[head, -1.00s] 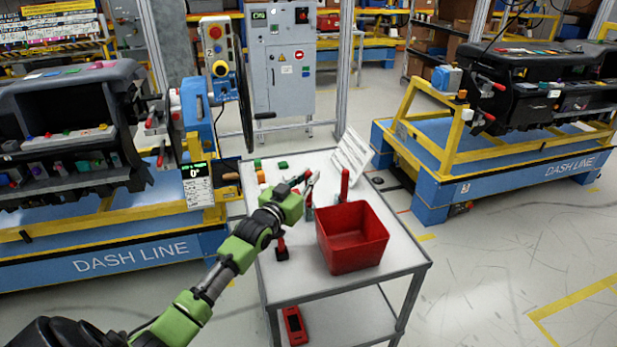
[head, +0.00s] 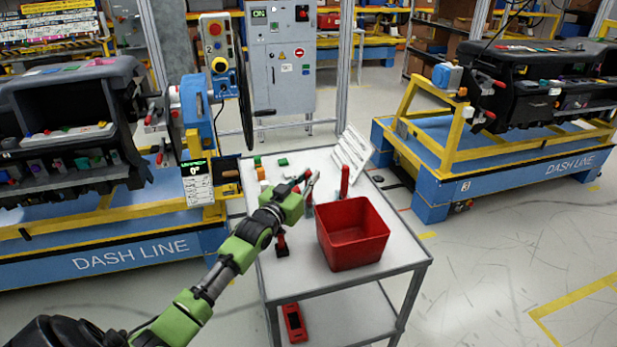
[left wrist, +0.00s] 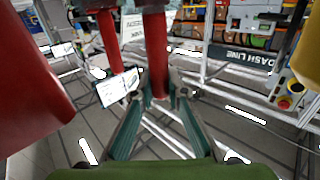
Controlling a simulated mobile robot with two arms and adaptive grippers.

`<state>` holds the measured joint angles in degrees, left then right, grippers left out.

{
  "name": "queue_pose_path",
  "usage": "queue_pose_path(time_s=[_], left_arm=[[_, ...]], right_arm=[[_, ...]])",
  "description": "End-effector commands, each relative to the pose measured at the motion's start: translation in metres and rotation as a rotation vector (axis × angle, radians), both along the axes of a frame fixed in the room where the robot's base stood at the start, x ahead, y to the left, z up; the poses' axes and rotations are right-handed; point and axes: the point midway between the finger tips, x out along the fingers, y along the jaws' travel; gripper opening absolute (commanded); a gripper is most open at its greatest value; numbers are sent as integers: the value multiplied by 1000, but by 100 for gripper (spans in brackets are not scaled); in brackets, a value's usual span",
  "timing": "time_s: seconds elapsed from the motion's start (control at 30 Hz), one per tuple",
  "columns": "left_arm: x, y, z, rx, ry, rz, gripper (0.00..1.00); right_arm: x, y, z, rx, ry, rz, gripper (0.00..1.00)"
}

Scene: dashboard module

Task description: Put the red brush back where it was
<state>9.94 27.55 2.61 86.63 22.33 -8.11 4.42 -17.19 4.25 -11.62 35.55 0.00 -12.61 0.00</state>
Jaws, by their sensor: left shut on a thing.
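My left gripper (head: 312,186) is over the cart top, left of and behind the red bin. It is shut on the red brush, whose red handle (left wrist: 156,60) stands between the fingertips in the left wrist view. In the head view a bit of red handle (head: 308,176) shows at the fingers. The brush's bristles cannot be made out, and I cannot tell whether it touches the cart. Another upright red handle (head: 344,181) stands behind the bin. A red-handled tool with a dark base (head: 282,244) stands on the cart below my gripper. My right gripper is not in view.
The red bin (head: 353,262) stands on the grey cart (head: 400,255), close to my gripper's right. A white slotted rack (head: 352,152) leans at the back. Small green and orange blocks (head: 261,173) lie at the back left.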

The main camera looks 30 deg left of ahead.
Motion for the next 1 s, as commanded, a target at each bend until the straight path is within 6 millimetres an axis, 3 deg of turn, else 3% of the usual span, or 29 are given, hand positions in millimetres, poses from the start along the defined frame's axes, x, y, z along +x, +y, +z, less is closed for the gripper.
queue_pose_path(time_s=[0.1, 0.13, 0.2, 0.6, 1.0], left_arm=[[0, 0, -3, 0, 0, 0, 0], [0, 0, -2, 0, 0, 0, 22], [0, 0, -2, 0, 0, 0, 33], [0, 0, 4, 0, -1, 0, 33], [0, 0, 75, 2, -3, 0, 33]], right_arm=[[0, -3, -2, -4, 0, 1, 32], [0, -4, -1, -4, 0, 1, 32], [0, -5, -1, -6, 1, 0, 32], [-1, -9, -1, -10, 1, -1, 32], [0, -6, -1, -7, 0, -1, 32]])
